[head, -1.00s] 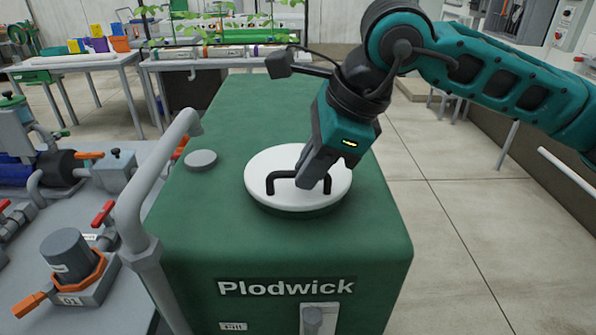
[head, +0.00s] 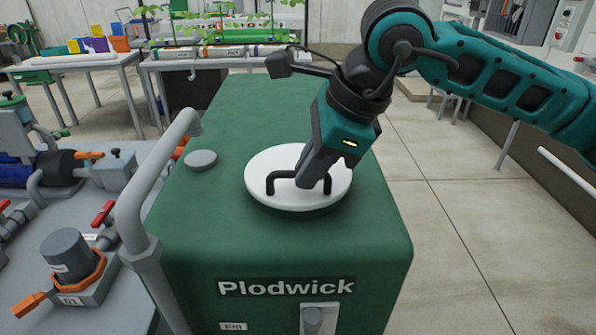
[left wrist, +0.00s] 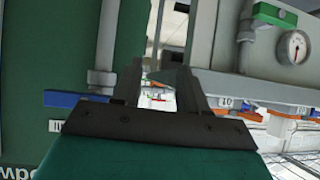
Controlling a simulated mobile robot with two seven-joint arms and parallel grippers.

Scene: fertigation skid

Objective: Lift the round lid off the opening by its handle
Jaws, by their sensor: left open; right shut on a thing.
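The round white lid (head: 270,165) lies flat over the opening on top of the green tank (head: 240,232) in the head view. Its black bar handle (head: 270,184) stands up from the lid's middle. My right gripper (head: 308,182) reaches down from the upper right and is shut on the handle, hiding part of its right side. No gap shows between lid and tank top. My left gripper (left wrist: 160,92) shows in the left wrist view, open with nothing between its fingers, away from the lid.
A grey pipe (head: 145,200) rises at the tank's left side. A small grey cap (head: 201,160) sits on the tank top left of the lid. Valves with red handles (head: 103,213) stand at the left. In the left wrist view, a pressure gauge (left wrist: 295,46) is at upper right.

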